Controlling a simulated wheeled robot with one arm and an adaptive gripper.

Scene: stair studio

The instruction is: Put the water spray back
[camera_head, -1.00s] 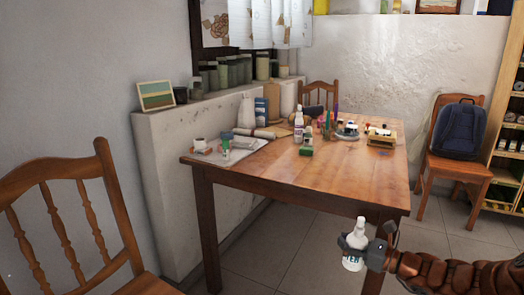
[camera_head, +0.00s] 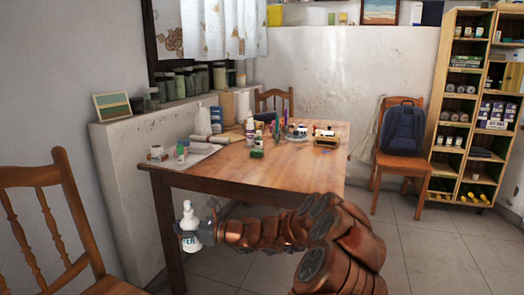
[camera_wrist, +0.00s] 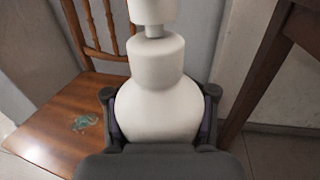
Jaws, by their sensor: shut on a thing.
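The water spray (camera_head: 189,235) is a white bottle with dark lettering on its lower body. It is upright in my gripper (camera_head: 196,229), in front of the table's left front leg and below the tabletop level. In the wrist view the spray (camera_wrist: 155,95) fills the middle, and the fingers of my gripper (camera_wrist: 160,118) are shut around its wide body on both sides. The wooden table (camera_head: 290,165) stands behind it. The bottle's base is hidden in the wrist view.
A wooden chair (camera_head: 48,225) stands at the left; its seat (camera_wrist: 50,125) shows a greenish patch. Bottles, jars and brushes crowd the table's back and left. The table's front right is clear. A chair with a blue backpack (camera_head: 403,130) and a shelf (camera_head: 455,110) stand right.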

